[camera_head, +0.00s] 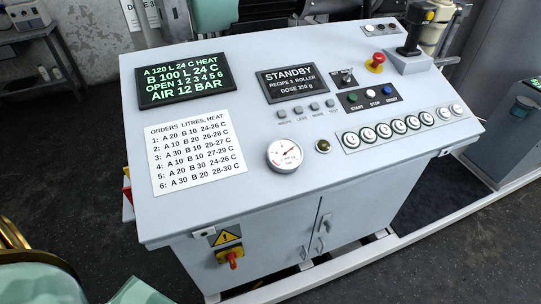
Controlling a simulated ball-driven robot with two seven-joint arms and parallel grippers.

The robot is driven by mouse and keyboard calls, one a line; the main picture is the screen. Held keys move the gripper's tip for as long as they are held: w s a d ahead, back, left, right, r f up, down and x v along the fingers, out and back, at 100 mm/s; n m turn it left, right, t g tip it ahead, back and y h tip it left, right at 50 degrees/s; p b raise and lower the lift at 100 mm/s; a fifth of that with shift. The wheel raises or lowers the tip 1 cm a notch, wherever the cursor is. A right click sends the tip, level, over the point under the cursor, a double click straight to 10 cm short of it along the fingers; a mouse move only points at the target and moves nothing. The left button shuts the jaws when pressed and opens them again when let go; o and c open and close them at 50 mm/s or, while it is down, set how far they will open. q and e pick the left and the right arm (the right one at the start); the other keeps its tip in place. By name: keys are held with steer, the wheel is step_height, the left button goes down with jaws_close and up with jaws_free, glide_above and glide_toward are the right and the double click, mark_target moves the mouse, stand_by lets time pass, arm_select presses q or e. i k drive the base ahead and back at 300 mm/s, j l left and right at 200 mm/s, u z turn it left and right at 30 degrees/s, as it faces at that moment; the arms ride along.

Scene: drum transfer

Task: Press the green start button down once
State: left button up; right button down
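The green start button (352,97) sits at the left of a small black plate on the sloped top of the grey control desk (225,215). The label START is under it. A white button (370,93) labelled STOP and a blue button (388,90) follow to its right on the same plate. Nothing covers the green button. I cannot tell from here whether it is pressed. Neither of my grippers is in view.
A standby screen (292,83) is left of the buttons. A red mushroom button (376,62) and a black joystick (412,38) stand up behind them. A row of round dials (398,127) and a gauge (284,155) lie in front.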

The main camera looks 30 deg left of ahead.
mark_target(353, 97)
steer(key=k+j+z, duration=0.1)
steer(key=j, duration=0.3)
steer(key=k+j, duration=0.15)
steer(key=j, duration=0.25)
steer(key=k+j+z, duration=0.15)
steer(key=j, duration=0.2)
steer(key=k+j, duration=0.1)
steer(key=j, duration=0.3)
steer(key=k+j+z, duration=0.15)
steer(key=j, duration=0.2)
steer(key=k+j, duration=0.2)
steer(key=j, duration=0.15)
steer(key=j+z, duration=0.3)
steer(key=j, duration=0.35)
steer(key=j+z, duration=0.25)
steer(key=j, duration=0.45)
